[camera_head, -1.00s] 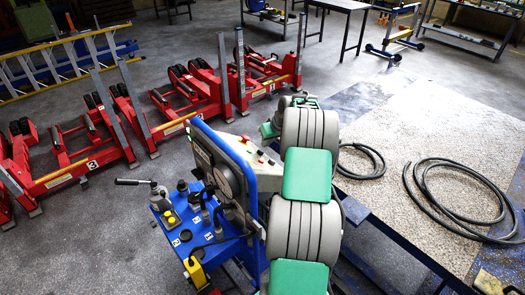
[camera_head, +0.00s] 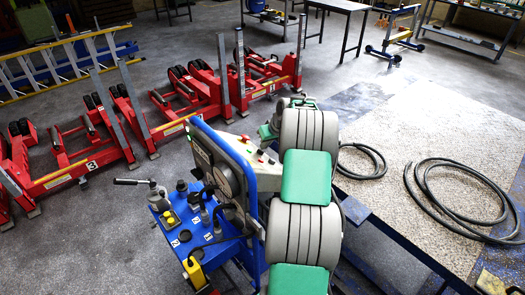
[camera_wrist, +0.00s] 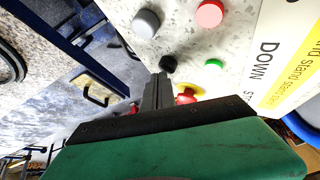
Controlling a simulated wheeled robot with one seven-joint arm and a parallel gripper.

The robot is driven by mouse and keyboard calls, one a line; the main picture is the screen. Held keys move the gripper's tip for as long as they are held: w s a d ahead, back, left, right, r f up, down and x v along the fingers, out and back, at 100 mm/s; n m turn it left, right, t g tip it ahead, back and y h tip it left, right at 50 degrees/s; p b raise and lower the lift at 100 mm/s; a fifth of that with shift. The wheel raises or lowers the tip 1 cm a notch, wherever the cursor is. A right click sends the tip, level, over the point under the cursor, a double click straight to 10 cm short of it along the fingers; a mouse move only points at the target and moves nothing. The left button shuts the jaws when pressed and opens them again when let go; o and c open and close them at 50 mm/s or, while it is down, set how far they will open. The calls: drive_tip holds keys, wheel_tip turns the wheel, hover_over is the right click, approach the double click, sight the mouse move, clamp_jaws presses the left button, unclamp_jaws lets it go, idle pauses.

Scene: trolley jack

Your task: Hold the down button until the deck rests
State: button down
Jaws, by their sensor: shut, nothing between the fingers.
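The grey speckled control panel (camera_wrist: 190,45) fills the top of the wrist view, with a "DOWN" label (camera_wrist: 267,62) on its right part. A black button (camera_wrist: 168,64) sits right at the tips of my gripper (camera_wrist: 160,78). My gripper's fingers are shut together with nothing between them; I cannot tell whether they touch the button. In the head view the panel (camera_head: 243,150) is partly hidden behind my arm. The deck (camera_head: 430,125) is a wide speckled platform at the right; its height above the floor is hard to judge.
The panel also has a grey button (camera_wrist: 146,23), a red button (camera_wrist: 209,14), a green button (camera_wrist: 214,64) and a red mushroom button (camera_wrist: 187,96) on yellow close beside the fingers. A blue cart (camera_head: 188,232) stands before the panel. A black hose (camera_head: 440,215) lies on the deck.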

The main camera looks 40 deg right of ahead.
drive_tip(key=shift+a+f+b, duration=0.3)
drive_tip(key=shift+f, duration=0.05)
idle(2.0)
drive_tip(key=shift+d+r, duration=0.1)
drive_tip(key=shift+d+r+p, duration=0.35)
drive_tip(key=shift+d+r, duration=0.2)
drive_tip(key=shift+r, duration=0.15)
drive_tip(key=d+r+p, duration=0.1)
drive_tip(key=r, duration=0.1)
drive_tip(key=d+r+p, duration=0.2)
idle(0.5)
drive_tip(key=shift+d, duration=0.15)
idle(1.5)
